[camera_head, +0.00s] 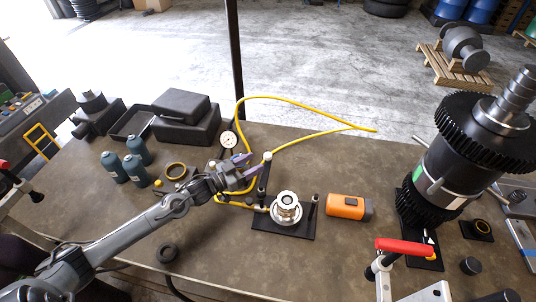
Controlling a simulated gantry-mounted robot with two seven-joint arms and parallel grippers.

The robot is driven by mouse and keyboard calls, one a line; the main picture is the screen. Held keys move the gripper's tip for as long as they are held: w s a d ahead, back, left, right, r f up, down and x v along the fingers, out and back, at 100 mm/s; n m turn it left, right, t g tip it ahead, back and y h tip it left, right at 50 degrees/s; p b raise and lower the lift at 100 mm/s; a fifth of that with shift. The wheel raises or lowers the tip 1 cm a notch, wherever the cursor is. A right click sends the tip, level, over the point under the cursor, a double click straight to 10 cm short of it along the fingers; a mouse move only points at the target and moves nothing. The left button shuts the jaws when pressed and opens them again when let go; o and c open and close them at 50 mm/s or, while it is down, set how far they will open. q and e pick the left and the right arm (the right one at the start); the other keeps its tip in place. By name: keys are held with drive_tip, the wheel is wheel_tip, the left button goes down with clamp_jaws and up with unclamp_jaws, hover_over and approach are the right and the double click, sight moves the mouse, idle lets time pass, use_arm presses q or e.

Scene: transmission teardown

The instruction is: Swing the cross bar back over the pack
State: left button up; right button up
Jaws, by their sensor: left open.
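The pack (286,208) is a round silver stack standing on a black base plate (283,229) near the middle of the bench. A dark bar with a pale knob at its far end, which looks like the cross bar (263,181), lies to the left of the pack and points away from me. It is not over the pack. A short post (315,201) stands at the plate's right side. My left gripper (249,168), with purple fingers, is open just left of the bar near its knobbed end. I cannot tell whether it touches the bar. My right gripper is not in view.
A yellow hose (300,103) loops behind the bar, by a dial gauge (228,139). An orange device (348,207) lies right of the plate. A large gear shaft (455,165) and a red-handled clamp (404,246) stand at the right.

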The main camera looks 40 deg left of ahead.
sight(265, 156)
use_arm(q)
drive_tip(key=shift+x, duration=3.55)
drive_tip(key=shift+c, duration=0.5)
clamp_jaws()
